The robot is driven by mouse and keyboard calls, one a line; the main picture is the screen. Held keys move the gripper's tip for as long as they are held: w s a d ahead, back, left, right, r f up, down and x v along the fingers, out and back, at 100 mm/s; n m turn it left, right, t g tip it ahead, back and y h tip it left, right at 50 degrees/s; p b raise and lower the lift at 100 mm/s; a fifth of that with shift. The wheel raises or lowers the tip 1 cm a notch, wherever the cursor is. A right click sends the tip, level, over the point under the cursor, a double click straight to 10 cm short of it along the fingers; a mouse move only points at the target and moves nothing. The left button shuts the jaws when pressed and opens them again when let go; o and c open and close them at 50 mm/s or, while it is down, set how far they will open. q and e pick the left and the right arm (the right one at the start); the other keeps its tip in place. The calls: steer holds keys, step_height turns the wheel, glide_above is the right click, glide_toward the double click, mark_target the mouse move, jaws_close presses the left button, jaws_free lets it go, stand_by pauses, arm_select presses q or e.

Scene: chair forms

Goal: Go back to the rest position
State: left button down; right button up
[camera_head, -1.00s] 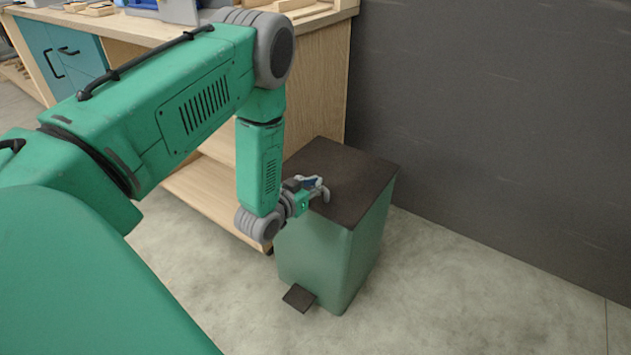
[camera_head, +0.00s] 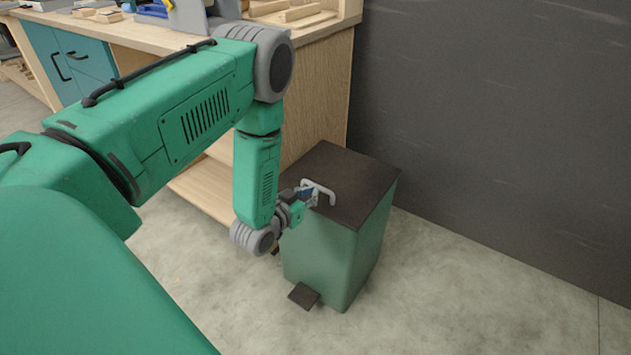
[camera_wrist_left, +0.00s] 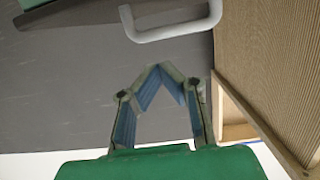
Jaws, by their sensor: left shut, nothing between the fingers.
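My left gripper (camera_head: 314,194) is at the front left of the green bin's dark lid in the head view. In the left wrist view its fingertips (camera_wrist_left: 160,72) meet, with nothing between them. The grey handle (camera_head: 326,192) on the lid shows just past the fingers. In the wrist view the handle (camera_wrist_left: 178,31) lies ahead of the fingertips, with a gap between them. The lid (camera_head: 352,180) is down on the bin (camera_head: 325,255). My right gripper is in neither view.
A wooden workbench (camera_head: 325,85) with tools and wood pieces on top stands behind my arm. A dark wall (camera_head: 490,110) rises behind the bin. A black pedal (camera_head: 304,295) sticks out at the bin's foot. The concrete floor (camera_head: 450,290) to the right is clear.

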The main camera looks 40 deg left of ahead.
arm_select(q)
steer(key=s+f, duration=0.1)
steer(key=s, duration=0.1)
steer(key=s+f, duration=0.2)
steer(key=shift+s+d+f+p, duration=0.1)
steer(key=shift+s+d+p, duration=0.05)
steer(key=shift+s+p, duration=0.15)
steer(key=s+d+g+h+p, duration=0.1)
steer(key=s+d+g+p, duration=0.25)
steer(key=d, duration=0.25)
steer(key=s+d+r+g+p, duration=0.1)
steer(key=s+d+g, duration=0.1)
steer(key=s, duration=0.5)
steer(key=s+d+r+m+g+p, duration=0.1)
steer(key=s+d+g, duration=0.2)
steer(key=s+g, duration=0.2)
steer(key=s+d+r+g+p, duration=0.1)
steer(key=s+d+g+p, duration=0.1)
steer(key=s, duration=0.7)
steer(key=shift+s+d+m+g+h, duration=0.35)
steer(key=shift+d+m+g, duration=0.1)
steer(key=shift+g, duration=0.8)
steer(key=shift+r, duration=0.1)
